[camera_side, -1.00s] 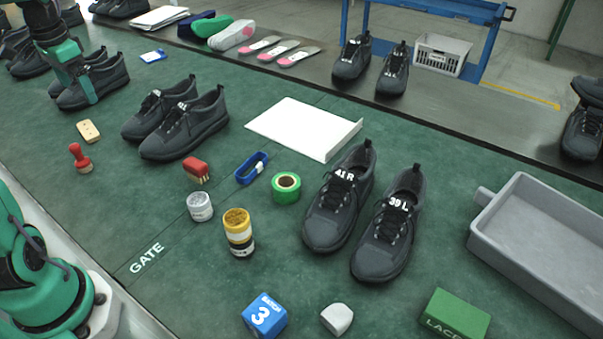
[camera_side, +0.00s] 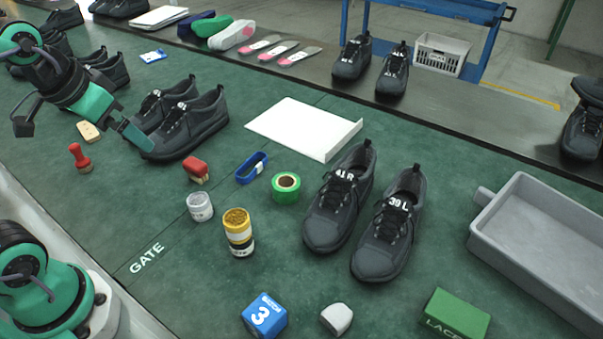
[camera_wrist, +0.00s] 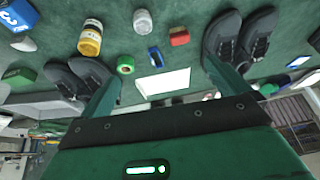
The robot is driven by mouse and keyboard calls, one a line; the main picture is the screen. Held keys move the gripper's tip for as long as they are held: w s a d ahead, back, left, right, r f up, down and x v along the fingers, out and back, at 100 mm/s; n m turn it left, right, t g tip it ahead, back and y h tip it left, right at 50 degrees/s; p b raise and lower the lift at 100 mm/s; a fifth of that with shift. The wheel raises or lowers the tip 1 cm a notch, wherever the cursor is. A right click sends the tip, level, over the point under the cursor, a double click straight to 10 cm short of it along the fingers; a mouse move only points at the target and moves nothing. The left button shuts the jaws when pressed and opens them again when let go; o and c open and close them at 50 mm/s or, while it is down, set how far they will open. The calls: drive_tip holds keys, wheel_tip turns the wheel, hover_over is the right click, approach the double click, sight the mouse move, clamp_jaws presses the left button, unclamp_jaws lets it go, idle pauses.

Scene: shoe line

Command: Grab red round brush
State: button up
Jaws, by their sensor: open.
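A small red brush (camera_side: 196,170) with pale bristles lies on the green table in the side view, near the blue band; it also shows in the wrist view (camera_wrist: 179,37), between my fingers and beyond them. Its shape looks blocky. A red knob-handled piece (camera_side: 80,157) with a round base, perhaps a brush or stamp, stands upright to its left. My gripper (camera_side: 140,138) is above the table by the grey shoe pair, apart from both red things. In the wrist view my gripper (camera_wrist: 160,70) is open with nothing between its fingers.
A grey shoe pair (camera_side: 195,128) stands behind the gripper. A tan block (camera_side: 88,131), white jar (camera_side: 200,206), yellow-lidded jar (camera_side: 239,232), blue band (camera_side: 252,167) and green tape roll (camera_side: 286,188) surround the red brush.

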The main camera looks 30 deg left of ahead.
drive_tip(key=shift+s+d+f+h, duration=0.15)
drive_tip(key=shift+s+d+f, duration=0.1)
drive_tip(key=shift+s+d, duration=0.3)
drive_tip(key=shift+s+d+f+h, duration=0.15)
drive_tip(key=shift+s+d+f, duration=0.15)
drive_tip(key=shift+d, duration=0.3)
drive_tip(key=c, duration=0.8)
drive_tip(key=shift+r, duration=0.1)
